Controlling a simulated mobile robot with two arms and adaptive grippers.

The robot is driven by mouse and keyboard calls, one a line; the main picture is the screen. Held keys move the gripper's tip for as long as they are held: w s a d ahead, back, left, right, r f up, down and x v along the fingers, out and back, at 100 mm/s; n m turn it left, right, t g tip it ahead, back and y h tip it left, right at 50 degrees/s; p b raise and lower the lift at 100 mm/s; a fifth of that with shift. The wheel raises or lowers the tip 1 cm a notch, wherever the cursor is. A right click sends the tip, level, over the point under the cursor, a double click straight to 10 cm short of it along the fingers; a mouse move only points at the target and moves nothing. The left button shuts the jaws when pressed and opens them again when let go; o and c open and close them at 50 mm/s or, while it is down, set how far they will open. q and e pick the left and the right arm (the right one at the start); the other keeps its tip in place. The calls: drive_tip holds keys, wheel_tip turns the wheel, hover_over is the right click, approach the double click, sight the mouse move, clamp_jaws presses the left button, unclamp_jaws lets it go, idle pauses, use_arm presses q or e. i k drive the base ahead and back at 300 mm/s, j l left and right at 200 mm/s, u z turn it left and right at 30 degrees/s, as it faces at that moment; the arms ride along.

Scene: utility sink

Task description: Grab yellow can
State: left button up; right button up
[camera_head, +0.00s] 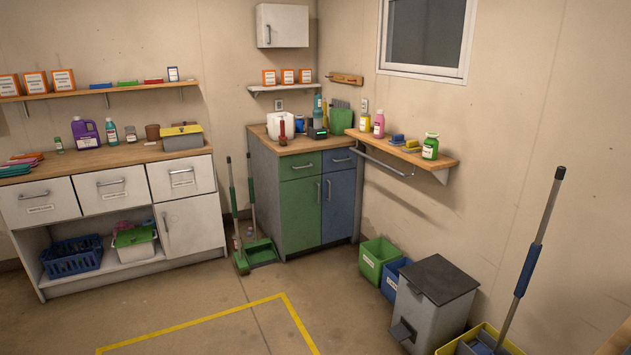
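A small yellow container (364,123), which looks like the yellow can, stands upright at the back end of the wooden wall shelf (440,158) on the right wall. It is too small for me to tell its exact shape. A pink bottle (379,125) stands just right of it. Neither of my grippers is in view.
Sponges (398,140) and a green bottle (430,146) share the shelf. A green and blue cabinet (301,195) stands in the corner, its top crowded. Below the shelf are green (377,258) and blue bins and a grey bin (433,300). The middle floor is clear.

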sight(365, 120)
drive_tip(key=i, duration=4)
